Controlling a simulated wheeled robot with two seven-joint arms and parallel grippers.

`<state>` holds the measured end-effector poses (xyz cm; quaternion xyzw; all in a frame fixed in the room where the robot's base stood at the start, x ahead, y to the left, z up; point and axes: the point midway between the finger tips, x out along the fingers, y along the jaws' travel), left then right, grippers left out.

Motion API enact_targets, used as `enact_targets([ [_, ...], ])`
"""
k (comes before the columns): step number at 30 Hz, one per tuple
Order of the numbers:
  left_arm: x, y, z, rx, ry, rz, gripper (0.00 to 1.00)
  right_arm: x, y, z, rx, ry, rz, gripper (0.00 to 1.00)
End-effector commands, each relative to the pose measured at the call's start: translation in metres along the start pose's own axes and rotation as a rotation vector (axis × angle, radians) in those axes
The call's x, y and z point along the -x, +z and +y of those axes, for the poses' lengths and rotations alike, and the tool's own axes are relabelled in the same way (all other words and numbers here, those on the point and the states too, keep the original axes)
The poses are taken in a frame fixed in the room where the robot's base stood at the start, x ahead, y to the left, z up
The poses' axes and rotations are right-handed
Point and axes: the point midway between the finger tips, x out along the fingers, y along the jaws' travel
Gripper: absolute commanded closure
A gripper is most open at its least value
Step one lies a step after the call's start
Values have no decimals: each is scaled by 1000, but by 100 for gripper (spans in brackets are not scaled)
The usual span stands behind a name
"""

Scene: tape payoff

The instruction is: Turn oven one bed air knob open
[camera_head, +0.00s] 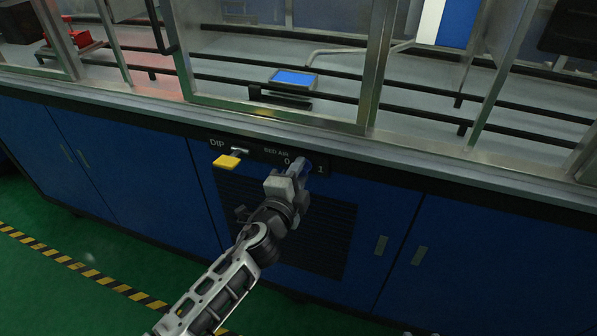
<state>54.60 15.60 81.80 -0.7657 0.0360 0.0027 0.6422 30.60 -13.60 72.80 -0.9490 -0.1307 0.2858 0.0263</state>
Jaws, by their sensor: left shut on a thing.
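My left gripper is at the strip, shut on the knob. Which mark the knob points to cannot be told. My right gripper is not in view.
A yellow handle (227,162) marked "DIP" sticks out just left of the knob. Blue cabinet doors (130,160) and a dark vent grille (335,235) lie below. Above are the bench ledge (400,153), metal frame posts and black rails. The green floor is clear.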

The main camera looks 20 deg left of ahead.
Motion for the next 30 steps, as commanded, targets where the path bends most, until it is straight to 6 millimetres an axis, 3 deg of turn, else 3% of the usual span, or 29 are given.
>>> enact_targets([
  [13, 0, -1, 2, -282, 5, -13, 95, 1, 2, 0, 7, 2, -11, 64],
  [30, 0, -1, 2, -350, 6, -18, 95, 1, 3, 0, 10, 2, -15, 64],
])
